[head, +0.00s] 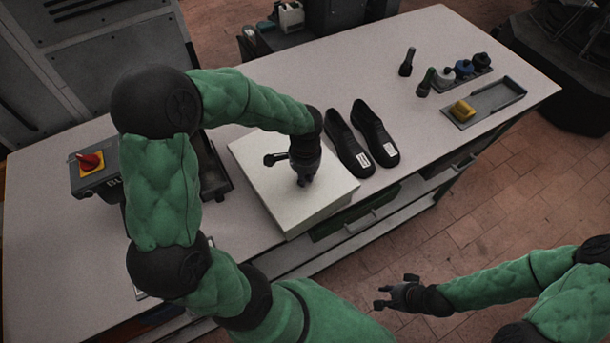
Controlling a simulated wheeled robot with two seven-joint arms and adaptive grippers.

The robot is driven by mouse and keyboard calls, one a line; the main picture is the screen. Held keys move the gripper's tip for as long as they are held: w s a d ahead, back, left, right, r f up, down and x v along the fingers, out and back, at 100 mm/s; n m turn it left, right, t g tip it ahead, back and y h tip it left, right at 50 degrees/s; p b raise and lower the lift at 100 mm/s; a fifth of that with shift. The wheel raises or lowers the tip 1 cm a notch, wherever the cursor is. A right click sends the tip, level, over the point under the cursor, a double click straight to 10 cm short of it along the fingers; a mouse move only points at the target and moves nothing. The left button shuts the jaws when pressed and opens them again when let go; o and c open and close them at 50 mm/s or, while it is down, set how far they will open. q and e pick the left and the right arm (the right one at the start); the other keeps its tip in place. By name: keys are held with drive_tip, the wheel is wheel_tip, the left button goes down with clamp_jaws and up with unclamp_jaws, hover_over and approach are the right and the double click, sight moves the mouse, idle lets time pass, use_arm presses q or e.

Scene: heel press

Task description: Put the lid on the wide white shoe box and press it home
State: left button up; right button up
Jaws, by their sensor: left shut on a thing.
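The wide white shoe box (310,222) stands near the table's front edge. Its flat white lid (258,170) covers the top; I cannot tell how closely the lid's rim sits on the box all round. My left gripper (304,180) points down at the middle of the lid and is shut on it; its fingertips hide the spot that they hold. My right gripper (390,292) is open and empty, out over the floor in front of the table.
Two black shoes (362,137) with white labels lie just right of the box. A grey tray (492,102) with a yellow block (462,110) and several small bottles (463,69) are farther right. A control box with a red knob (88,161) is at left.

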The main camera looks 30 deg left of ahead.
use_arm(q)
drive_tip(key=shift+s+d+f, duration=0.1)
drive_tip(key=shift+s+f, duration=0.05)
drive_tip(key=o, duration=1.4)
drive_tip(key=shift+r, duration=0.2)
drive_tip(key=shift+r+p, duration=2.6)
drive_tip(key=shift+r, duration=0.8)
